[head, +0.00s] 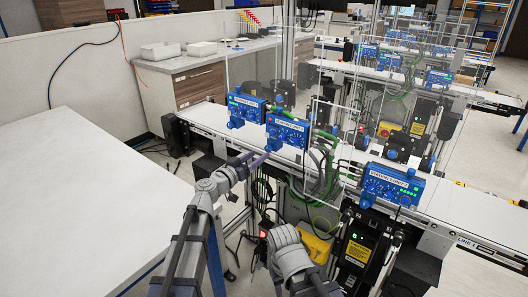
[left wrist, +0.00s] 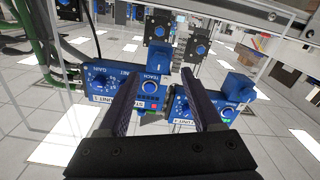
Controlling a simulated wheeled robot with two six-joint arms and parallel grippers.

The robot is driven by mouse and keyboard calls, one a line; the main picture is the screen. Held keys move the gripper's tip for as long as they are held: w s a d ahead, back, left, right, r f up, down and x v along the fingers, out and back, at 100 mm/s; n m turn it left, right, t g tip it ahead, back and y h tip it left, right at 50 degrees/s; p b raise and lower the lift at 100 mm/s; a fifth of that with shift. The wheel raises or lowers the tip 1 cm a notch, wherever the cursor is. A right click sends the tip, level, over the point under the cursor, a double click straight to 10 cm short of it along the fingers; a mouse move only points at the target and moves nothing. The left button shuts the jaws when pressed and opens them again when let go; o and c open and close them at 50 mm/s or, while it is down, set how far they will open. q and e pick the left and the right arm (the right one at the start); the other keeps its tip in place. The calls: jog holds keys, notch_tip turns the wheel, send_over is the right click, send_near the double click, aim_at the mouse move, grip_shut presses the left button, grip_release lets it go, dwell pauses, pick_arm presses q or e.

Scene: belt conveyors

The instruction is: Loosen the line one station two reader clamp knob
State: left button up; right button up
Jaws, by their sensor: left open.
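Blue reader units stand along the near belt, marked LINE 1. The middle unit (head: 287,130) has a blue knob (head: 273,144) low at its left end. Another unit (head: 245,106) stands to its left, and a nearer one (head: 391,185) to its right. Their station labels are too small to read surely. My left gripper (head: 256,160) is beside the middle unit's knob. In the left wrist view the left gripper (left wrist: 161,74) is open, with a blue knob (left wrist: 162,58) between and just beyond its fingertips, apart from them. My right gripper is out of view.
A second unit's knob (left wrist: 240,84) stands right of the fingers. A white table (head: 90,200) is at left. The belt (head: 470,210) is bare at right.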

aim_at(267, 149)
pick_arm(q)
jog(key=x, duration=0.4)
jog(key=shift+w+d, duration=0.2)
jog(key=shift+w, duration=0.1)
grip_shut()
dwell(0.3)
